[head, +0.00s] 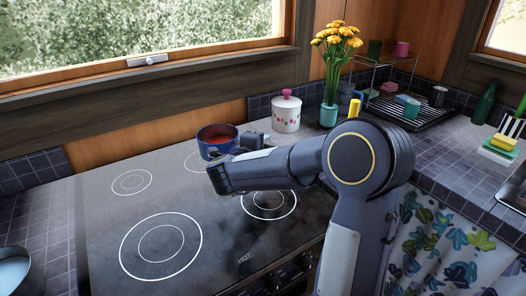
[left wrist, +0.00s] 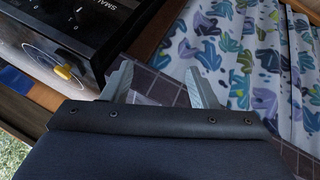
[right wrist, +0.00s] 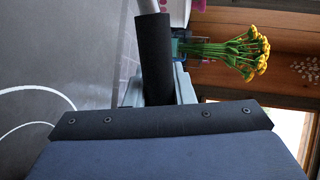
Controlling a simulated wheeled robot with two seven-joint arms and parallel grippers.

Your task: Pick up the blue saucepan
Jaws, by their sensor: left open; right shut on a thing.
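The blue saucepan (head: 217,142) with red contents is at the back right of the black cooktop, by the rear burner ring. I cannot tell whether its base touches the glass. My right gripper (head: 243,143) is beside it on the right, partly hidden by my own arm. In the right wrist view my right gripper (right wrist: 158,92) is shut on a dark handle (right wrist: 155,60) with a grey metal shank; the pan's bowl is out of that view. My left gripper (left wrist: 160,85) is open and empty, low near the oven front and a patterned curtain.
The cooktop (head: 100,215) is otherwise clear. A white canister (head: 286,115) with a pink knob and a teal vase of yellow flowers (head: 336,45) stand behind. A dish rack (head: 405,108) is farther right. Another pot (head: 14,270) is at the lower left edge.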

